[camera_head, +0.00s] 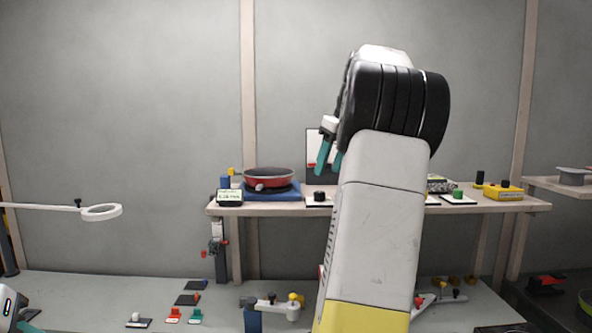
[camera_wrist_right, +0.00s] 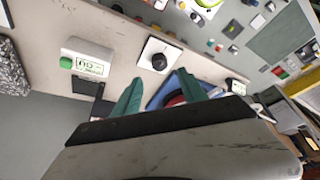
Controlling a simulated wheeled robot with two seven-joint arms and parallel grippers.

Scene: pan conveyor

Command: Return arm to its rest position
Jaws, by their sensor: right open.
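My right arm rises through the middle of the head view, its wrist bent over high up. My right gripper (camera_head: 327,158) hangs from it with teal fingers, in front of the wall panel just above the shelf. In the right wrist view the two teal fingers of the right gripper (camera_wrist_right: 161,95) stand apart with nothing between them. A red pan (camera_head: 268,179) sits on a blue base (camera_head: 285,194) on the shelf, left of the gripper and apart from it. Only a small part of my left gripper (camera_head: 28,326) shows at the bottom left corner; its jaws are not clear.
The wooden shelf (camera_head: 390,207) carries a small display (camera_head: 230,197), a black knob on a white plate (camera_head: 319,197), a green button (camera_head: 458,195) and a yellow box (camera_head: 503,192). A white ring on an arm (camera_head: 101,212) reaches in from the left. Small fixtures stand on the lower table (camera_head: 80,295).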

